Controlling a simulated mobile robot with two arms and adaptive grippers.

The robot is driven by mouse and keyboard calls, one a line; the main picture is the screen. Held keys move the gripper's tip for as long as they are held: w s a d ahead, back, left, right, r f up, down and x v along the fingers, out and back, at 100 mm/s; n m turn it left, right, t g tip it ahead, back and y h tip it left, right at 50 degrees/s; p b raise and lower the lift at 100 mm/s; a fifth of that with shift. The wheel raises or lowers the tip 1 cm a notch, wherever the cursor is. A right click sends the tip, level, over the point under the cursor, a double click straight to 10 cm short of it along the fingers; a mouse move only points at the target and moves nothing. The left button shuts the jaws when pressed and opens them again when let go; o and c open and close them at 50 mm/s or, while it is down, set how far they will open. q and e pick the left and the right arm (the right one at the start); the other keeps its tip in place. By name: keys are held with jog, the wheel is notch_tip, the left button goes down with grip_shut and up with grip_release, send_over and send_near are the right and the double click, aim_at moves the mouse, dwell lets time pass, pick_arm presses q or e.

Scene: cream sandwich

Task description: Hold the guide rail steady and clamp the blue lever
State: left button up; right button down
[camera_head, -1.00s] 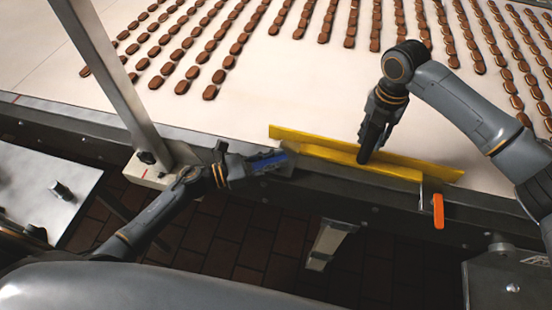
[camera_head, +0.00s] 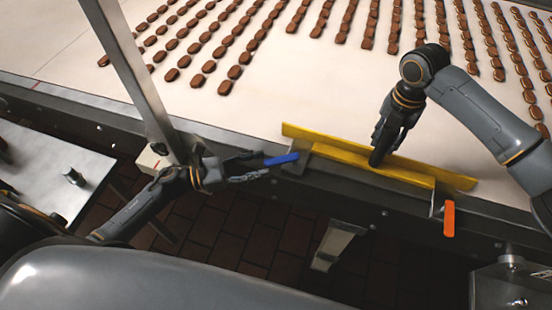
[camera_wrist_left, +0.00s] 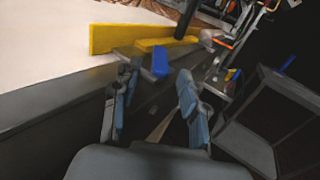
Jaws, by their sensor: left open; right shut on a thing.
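The yellow guide rail (camera_head: 340,162) lies along the near edge of the white belt, and its end also shows in the left wrist view (camera_wrist_left: 125,38). My right gripper (camera_head: 379,158) is shut on the rail near its middle. The blue lever (camera_head: 282,159) sticks out at the rail's left end; it also shows in the left wrist view (camera_wrist_left: 160,62). My left gripper (camera_head: 258,167) is open just left of the lever. In the left wrist view its fingers (camera_wrist_left: 155,95) are spread apart, with the lever beyond and between the tips, not gripped.
An orange lever (camera_head: 449,218) hangs at the rail's right end. Rows of brown biscuits cover the white belt (camera_head: 270,100). A metal post (camera_head: 135,75) rises close to my left gripper. A metal table (camera_head: 60,170) stands at the left.

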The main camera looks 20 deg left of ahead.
pick_arm(q)
jog(key=v, duration=0.3)
jog(key=shift+s+a, duration=0.2)
jog(key=shift+a, duration=0.05)
jog(key=shift+c, duration=0.5)
jog(key=shift+d, duration=0.1)
jog(key=c, duration=0.3)
jog(key=s+d+n+t, duration=0.2)
jog(key=n, duration=0.1)
jog(key=s+d+n+t+y, duration=0.1)
jog(key=s+d+n+t, duration=0.1)
jog(key=n, duration=0.2)
jog(key=s+d+n+t+y, duration=0.1)
jog(key=s+d+n, duration=0.1)
jog(key=n, duration=0.2)
jog(key=shift+s+d+t, duration=0.2)
jog(key=shift+t, duration=0.2)
grip_shut()
jog(key=s+d+n+t+y, duration=0.15)
jog(key=s+n+y, duration=0.45)
jog(key=n+y, duration=0.7)
jog(key=shift+w+a+f+n+h, duration=0.1)
jog(key=shift+w+n+h, duration=0.45)
jog(key=shift+w, duration=1.5)
jog(key=shift+w+a+r+n+h, duration=0.1)
jog(key=shift+w+n+h, duration=0.45)
jog(key=shift+w, duration=1.55)
jog(key=shift+w+a+f+n+h, duration=0.1)
jog(key=shift+w+n+h, duration=0.4)
jog(key=shift+w, duration=1.55)
